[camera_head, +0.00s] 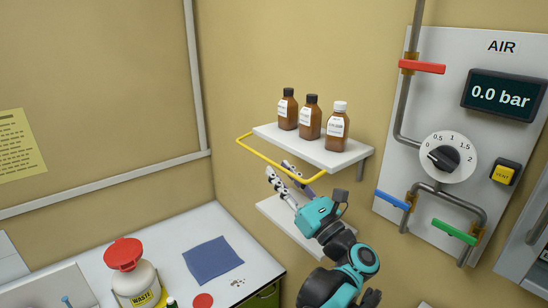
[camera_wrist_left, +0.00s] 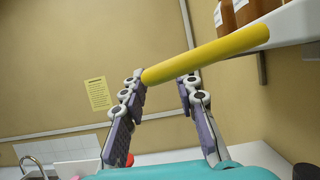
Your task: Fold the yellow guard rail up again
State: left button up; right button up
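The yellow guard rail (camera_head: 282,164) is a thin U-shaped bar at the upper shelf (camera_head: 318,152). It sticks out in front of the shelf's edge at about board height, below the bottle tops. My left gripper (camera_head: 279,170) is just under the rail's front bar, with its fingers pointing up and spread apart. In the left wrist view the yellow bar (camera_wrist_left: 210,54) crosses slantwise at the fingertips (camera_wrist_left: 163,78), close to both. I cannot tell whether they touch it. Nothing is gripped. My right gripper is not in view.
Three brown bottles (camera_head: 311,117) stand on the upper shelf. A lower shelf (camera_head: 283,223) lies beneath my gripper. The AIR panel (camera_head: 390,150) with colored valve levers is on the right. A waste container (camera_head: 133,278) and blue cloth (camera_head: 213,258) are on the counter.

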aim_at(274, 163)
pick_arm(q)
jog(key=x, duration=0.2)
jog(key=shift+w+r+p, duration=0.15)
jog(key=shift+w+p, duration=0.15)
jog(key=shift+w, duration=0.05)
jog(key=shift+w+a+r, duration=0.15)
jog(key=shift+w+a, duration=0.1)
jog(key=shift+a, duration=0.05)
grip_shut()
